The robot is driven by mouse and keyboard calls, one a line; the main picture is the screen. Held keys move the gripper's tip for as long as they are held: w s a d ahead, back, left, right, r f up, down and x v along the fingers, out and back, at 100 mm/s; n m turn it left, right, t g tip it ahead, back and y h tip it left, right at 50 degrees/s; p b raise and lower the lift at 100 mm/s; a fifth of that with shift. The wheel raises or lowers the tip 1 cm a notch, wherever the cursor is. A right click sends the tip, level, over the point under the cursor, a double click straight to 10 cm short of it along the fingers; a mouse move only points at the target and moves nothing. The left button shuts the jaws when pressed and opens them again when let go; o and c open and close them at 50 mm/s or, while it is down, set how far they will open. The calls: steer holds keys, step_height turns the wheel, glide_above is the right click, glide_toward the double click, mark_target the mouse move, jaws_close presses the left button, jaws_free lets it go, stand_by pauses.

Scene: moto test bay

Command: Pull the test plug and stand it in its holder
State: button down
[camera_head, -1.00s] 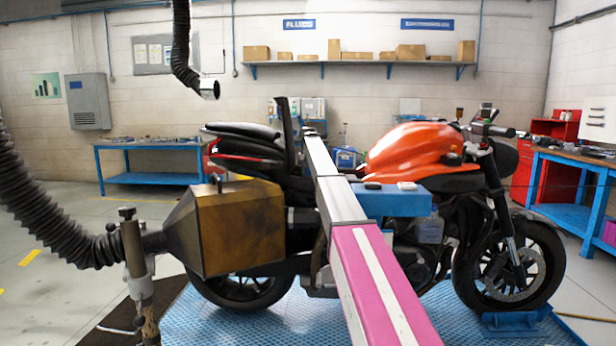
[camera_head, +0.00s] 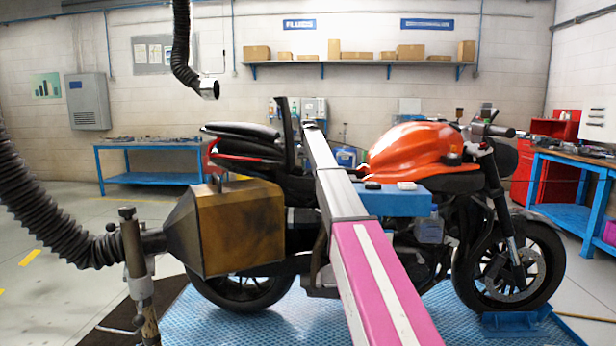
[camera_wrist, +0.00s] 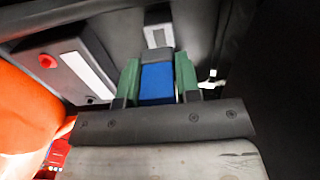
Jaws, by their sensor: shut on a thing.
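In the wrist view, my gripper (camera_wrist: 158,82) has two green fingertips closed on the sides of a blue block, which looks like the test plug (camera_wrist: 157,84). A pale grey fitting (camera_wrist: 158,36) with a light slot is just beyond the blue block. I cannot tell whether the block still sits in it or is clear of it. In the head view my arm reaches over the motorcycle (camera_head: 408,150), and its end is not clear behind the seat. The holder cannot be made out with certainty.
A grey box with a red button (camera_wrist: 47,61) is beside the fingers, and the orange tank is close on the left in the wrist view. A blue block (camera_head: 395,203) with small items on top is beside my arm. A brown exhaust hood (camera_head: 238,230) stands left.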

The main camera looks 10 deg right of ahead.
steer(key=shift+r, duration=0.95)
steer(key=shift+r, duration=0.1)
steer(key=shift+r, duration=2.4)
